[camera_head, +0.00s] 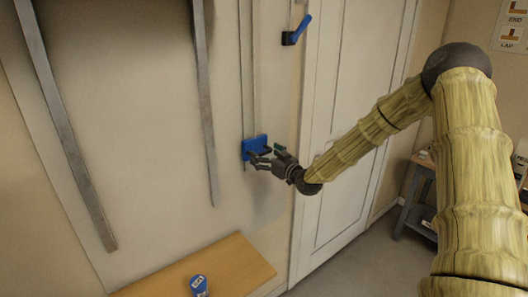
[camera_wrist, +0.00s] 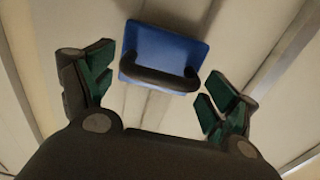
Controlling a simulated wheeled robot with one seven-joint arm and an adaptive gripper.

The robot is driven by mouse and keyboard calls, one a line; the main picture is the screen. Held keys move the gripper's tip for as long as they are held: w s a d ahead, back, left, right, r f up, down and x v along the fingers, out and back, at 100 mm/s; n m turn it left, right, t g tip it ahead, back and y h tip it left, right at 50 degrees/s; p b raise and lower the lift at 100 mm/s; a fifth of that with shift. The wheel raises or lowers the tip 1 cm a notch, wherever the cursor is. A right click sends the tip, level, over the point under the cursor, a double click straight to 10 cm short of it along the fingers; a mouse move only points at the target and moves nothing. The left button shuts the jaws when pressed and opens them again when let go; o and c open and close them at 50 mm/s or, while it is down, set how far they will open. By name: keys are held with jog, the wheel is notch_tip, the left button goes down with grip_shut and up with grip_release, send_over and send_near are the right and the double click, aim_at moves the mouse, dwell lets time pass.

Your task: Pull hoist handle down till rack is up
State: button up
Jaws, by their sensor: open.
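The hoist handle (camera_wrist: 160,78) is a dark bar on a blue plate (camera_wrist: 165,50), centred ahead of the wrist camera. In the head view the blue plate (camera_head: 248,147) sits low on a pale vertical track on the wall panel. My gripper (camera_head: 268,158) is right at the handle. In the wrist view its two green-padded fingers (camera_wrist: 155,85) are spread on the left and right of the bar, with gaps on both sides. I cannot tell from these frames how far the bar reaches between the fingers. The rack is not clearly identifiable; two grey vertical rails (camera_head: 206,100) run down the panel.
A blue lever (camera_head: 298,31) sits on the wall above right of the handle. A wooden bench (camera_head: 235,268) with a blue can (camera_head: 199,286) stands below. A white door (camera_head: 350,120) is at the right, and a dark shelf (camera_head: 415,200) stands beyond it.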

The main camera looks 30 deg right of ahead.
jog(key=shift+w+a, duration=0.1)
jog(key=shift+w, duration=0.4)
jog(key=c, duration=1.1)
jog(key=shift+a+f, duration=0.1)
jog(key=shift+f+b, duration=0.1)
jog(key=shift+b, duration=0.35)
